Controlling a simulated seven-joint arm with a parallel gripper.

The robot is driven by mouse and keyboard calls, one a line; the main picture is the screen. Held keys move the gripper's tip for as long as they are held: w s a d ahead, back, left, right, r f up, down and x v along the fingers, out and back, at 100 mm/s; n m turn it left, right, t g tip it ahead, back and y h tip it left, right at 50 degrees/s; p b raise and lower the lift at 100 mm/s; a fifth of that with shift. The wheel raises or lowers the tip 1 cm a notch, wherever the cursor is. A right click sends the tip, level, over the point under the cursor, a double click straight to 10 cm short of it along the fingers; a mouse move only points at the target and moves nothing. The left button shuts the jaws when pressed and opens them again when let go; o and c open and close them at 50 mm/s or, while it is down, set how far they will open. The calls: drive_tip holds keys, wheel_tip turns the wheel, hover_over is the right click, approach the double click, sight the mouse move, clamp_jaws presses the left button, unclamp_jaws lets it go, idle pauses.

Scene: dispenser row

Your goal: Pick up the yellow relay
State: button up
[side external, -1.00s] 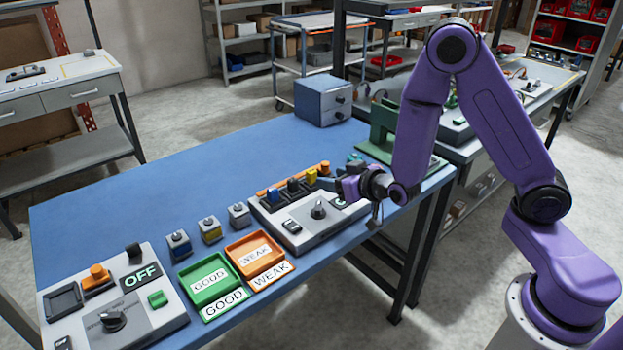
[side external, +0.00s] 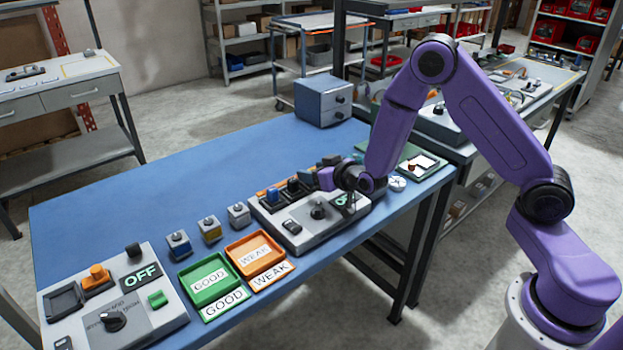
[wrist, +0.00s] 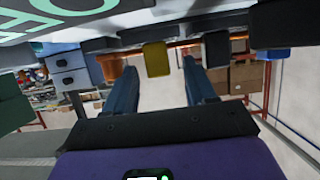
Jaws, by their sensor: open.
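The yellow relay (wrist: 156,59) shows in the wrist view, near the edge of a grey panel unit and between the two fingertips. In the side external view I cannot make it out behind my gripper. My gripper (wrist: 159,68) is open, with one blue finger on each side of the relay. I cannot tell whether the fingers touch it. In the side external view my gripper (side external: 318,182) is at the back of the grey unit (side external: 326,228), over its relay row.
Beside the yellow relay are an orange relay (wrist: 111,68), a black one (wrist: 216,48) and a blue one (wrist: 271,54). Green GOOD (side external: 209,296) and orange WEAK (side external: 235,268) trays lie in front. Small blocks (side external: 211,231) stand nearby. The back left tabletop is clear.

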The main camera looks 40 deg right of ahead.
clamp_jaws()
drive_tip(key=shift+r, duration=0.1)
drive_tip(key=shift+r, duration=0.85)
drive_tip(key=s+d+r, duration=0.1)
drive_tip(key=s+r, duration=1)
drive_tip(key=s, duration=0.3)
